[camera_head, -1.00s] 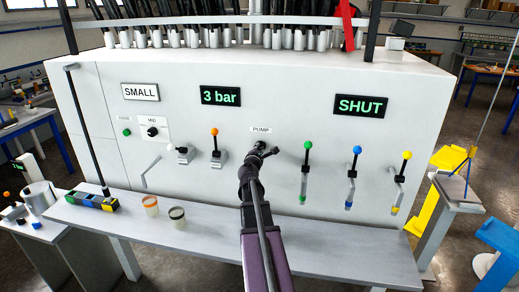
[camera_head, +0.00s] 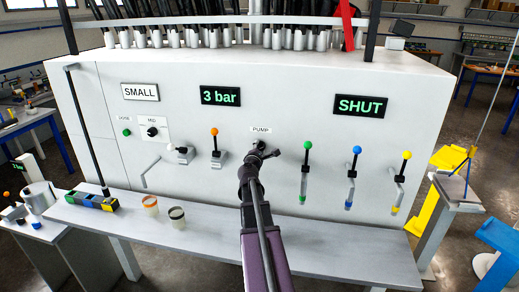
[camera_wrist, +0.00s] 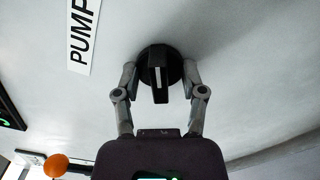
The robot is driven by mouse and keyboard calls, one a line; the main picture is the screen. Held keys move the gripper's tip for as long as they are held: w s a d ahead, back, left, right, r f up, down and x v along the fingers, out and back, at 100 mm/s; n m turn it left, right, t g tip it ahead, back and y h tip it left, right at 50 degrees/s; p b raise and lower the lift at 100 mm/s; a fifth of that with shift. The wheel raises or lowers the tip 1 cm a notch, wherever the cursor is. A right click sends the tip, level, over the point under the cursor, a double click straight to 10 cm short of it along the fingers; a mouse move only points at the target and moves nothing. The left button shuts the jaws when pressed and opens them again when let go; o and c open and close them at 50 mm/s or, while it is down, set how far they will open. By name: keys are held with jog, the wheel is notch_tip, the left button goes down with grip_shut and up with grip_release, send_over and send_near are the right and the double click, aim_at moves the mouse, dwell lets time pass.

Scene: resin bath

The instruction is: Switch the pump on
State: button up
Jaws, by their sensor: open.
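The pump switch is a round black rotary knob (camera_wrist: 158,78) with a raised grip bar and a pale mark, on the white panel. The PUMP label (camera_head: 261,129) is above it in the head view; the label also shows at the upper left of the wrist view (camera_wrist: 83,35). My gripper (camera_wrist: 159,72) is open, with one finger on each side of the knob. I cannot tell whether either finger touches it. In the head view my gripper (camera_head: 261,152) is at the panel just below the label and hides most of the knob.
An orange-tipped lever (camera_head: 214,146) is left of the pump, and a green-tipped lever (camera_head: 306,165) is right. Blue (camera_head: 353,165) and yellow (camera_head: 402,170) ones stand farther right. Displays read SMALL (camera_head: 140,91), 3 bar (camera_head: 220,96) and SHUT (camera_head: 361,105). A shelf (camera_head: 330,248) juts out below.

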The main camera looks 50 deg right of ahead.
jog(key=v, duration=1.2)
jog(key=shift+f, duration=0.1)
dwell(0.6)
jog(key=w+a+f+m+g+y+b, duration=0.2)
jog(key=a+f+m+g+y+b, duration=0.4)
jog(key=a+f+m, duration=0.95)
jog(key=s+a+f+n+g+y, duration=0.1)
jog(key=a+f+y, duration=0.2)
jog(key=a, duration=0.7)
jog(key=s+a+f+n+g+y, duration=0.1)
jog(key=s+a+f+y, duration=0.1)
jog(key=a, duration=0.8)
jog(key=s+a+f+n+g+y, duration=0.1)
jog(key=a+f+y, duration=0.3)
jog(key=a, duration=0.5)
jog(key=shift+s+a+f+b, duration=0.4)
jog(key=shift+s+f+b, duration=0.05)
jog(key=shift+s, duration=0.3)
